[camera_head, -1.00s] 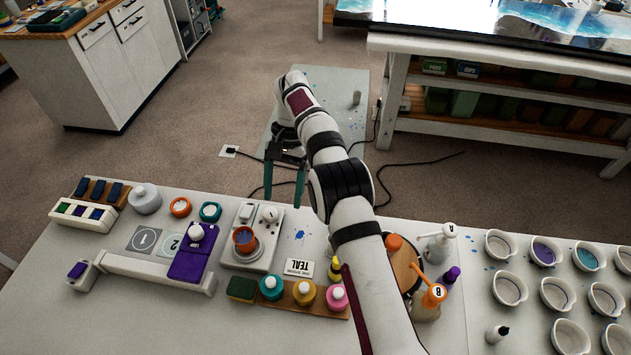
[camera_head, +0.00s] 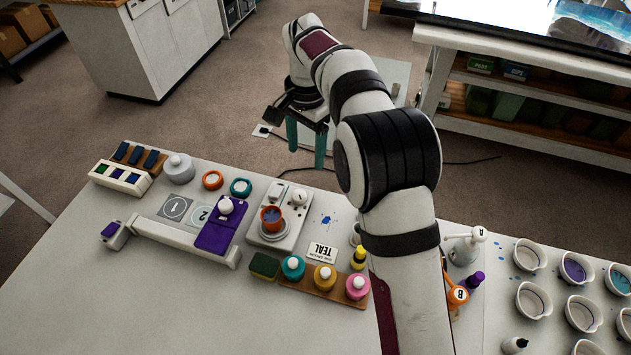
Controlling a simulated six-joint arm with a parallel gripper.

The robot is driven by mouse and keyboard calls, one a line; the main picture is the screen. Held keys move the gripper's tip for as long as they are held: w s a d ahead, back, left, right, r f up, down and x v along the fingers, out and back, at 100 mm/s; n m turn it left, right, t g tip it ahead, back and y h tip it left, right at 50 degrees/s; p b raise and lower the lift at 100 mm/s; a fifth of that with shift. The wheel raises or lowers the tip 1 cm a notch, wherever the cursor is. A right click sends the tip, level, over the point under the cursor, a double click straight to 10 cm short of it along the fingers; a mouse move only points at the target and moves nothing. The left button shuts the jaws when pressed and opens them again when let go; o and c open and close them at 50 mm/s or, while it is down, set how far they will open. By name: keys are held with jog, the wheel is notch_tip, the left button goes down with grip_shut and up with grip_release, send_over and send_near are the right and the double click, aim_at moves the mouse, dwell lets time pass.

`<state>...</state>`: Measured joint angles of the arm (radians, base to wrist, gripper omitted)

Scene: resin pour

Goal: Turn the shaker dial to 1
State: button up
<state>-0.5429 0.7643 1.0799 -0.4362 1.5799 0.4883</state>
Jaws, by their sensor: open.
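The shaker (camera_head: 262,236) is a white box on the table with an orange cup (camera_head: 271,217) on its round platform. Its white dial (camera_head: 299,197) sits at the top right corner, beside a pale rocker-like block (camera_head: 276,190). The dial's markings are too small to read. My gripper (camera_head: 307,150) has two teal fingers, pointing down and apart, with nothing between them. It hangs beyond the table's far edge in this view, above and slightly right of the shaker, clear of the dial.
Several white cups (camera_head: 533,300) fill the right side. The front left tabletop is clear.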

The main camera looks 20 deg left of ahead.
aim_at(299, 194)
jog(key=shift+m+t, duration=0.3)
jog(key=f, duration=0.5)
jog(key=a+f, duration=0.1)
jog(key=f, duration=0.4)
jog(key=a+f, duration=0.1)
jog(key=f, duration=0.4)
jog(key=shift+s, duration=0.1)
grip_shut()
